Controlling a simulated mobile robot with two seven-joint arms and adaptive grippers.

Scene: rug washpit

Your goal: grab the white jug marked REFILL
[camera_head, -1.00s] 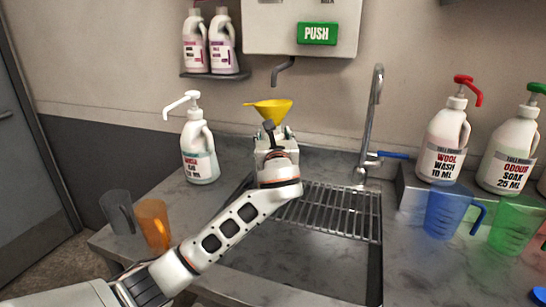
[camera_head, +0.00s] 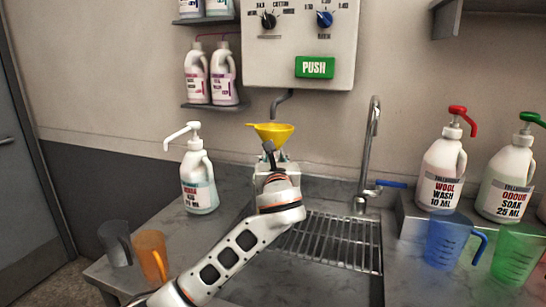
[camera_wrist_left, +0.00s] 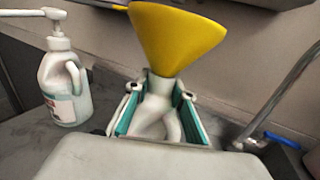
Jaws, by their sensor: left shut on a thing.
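A white jug (camera_wrist_left: 158,105) with a handle stands between the teal-padded fingers of my left gripper (camera_wrist_left: 158,112) in the left wrist view. The fingers are shut on the jug's sides. No REFILL marking shows on the visible part. A yellow funnel (camera_wrist_left: 175,38) sits in the jug's mouth. In the head view the funnel (camera_head: 271,132) is just below the dark spout (camera_head: 283,101). My left gripper (camera_head: 274,170) hides most of the jug there. My right gripper is not in view.
A white pump bottle (camera_head: 198,182) stands left of the gripper. A grey cup (camera_head: 115,243) and an orange cup (camera_head: 150,256) are at front left. The sink rack (camera_head: 335,240), tap (camera_head: 371,140), blue jug (camera_head: 450,240) and more pump bottles are to the right.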

